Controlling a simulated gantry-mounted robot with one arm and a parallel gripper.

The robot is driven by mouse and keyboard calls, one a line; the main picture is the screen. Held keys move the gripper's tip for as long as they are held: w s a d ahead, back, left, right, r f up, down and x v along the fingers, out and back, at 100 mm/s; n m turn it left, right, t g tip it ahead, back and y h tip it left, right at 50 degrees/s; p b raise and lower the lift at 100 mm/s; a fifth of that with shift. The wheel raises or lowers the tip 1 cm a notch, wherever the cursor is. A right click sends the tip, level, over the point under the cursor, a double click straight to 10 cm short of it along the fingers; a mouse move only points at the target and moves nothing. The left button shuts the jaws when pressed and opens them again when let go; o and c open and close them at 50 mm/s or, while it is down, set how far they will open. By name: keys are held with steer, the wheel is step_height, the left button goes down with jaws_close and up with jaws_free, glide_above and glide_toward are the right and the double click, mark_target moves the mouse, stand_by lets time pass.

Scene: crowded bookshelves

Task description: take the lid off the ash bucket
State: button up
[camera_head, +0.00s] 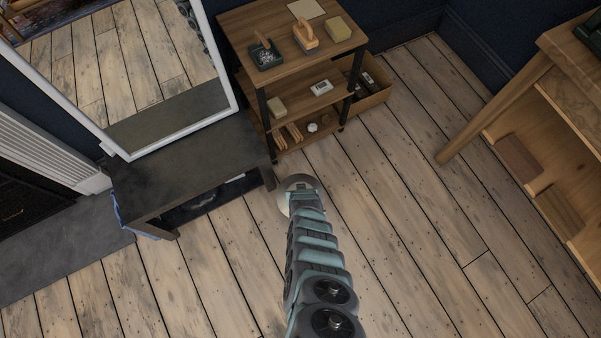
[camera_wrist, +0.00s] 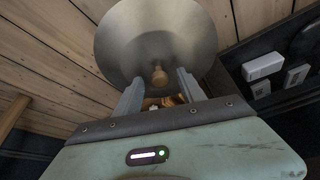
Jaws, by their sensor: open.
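The ash bucket's lid (camera_wrist: 155,28) is a round, dull metal disc with a small wooden knob (camera_wrist: 159,76) at its middle in the wrist view. My gripper (camera_wrist: 160,80) is open, one finger on each side of the knob's line. I cannot tell whether the fingertips reach the knob's depth; no contact with it shows. In the head view the lid's pale rim (camera_head: 284,196) shows around the end of my arm, above the plank floor. The bucket's body is hidden beneath the lid.
A dark low table (camera_head: 180,165) with a leaning white-framed mirror (camera_head: 165,75) stands at left. A wooden shelf cart (camera_head: 270,75) with brushes and small boxes is just beyond the lid. A wooden bench (camera_head: 560,110) stands at right. Plank floor between is clear.

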steer(key=shift+c, duration=0.2)
jaws_close()
stand_by(0.3)
stand_by(0.9)
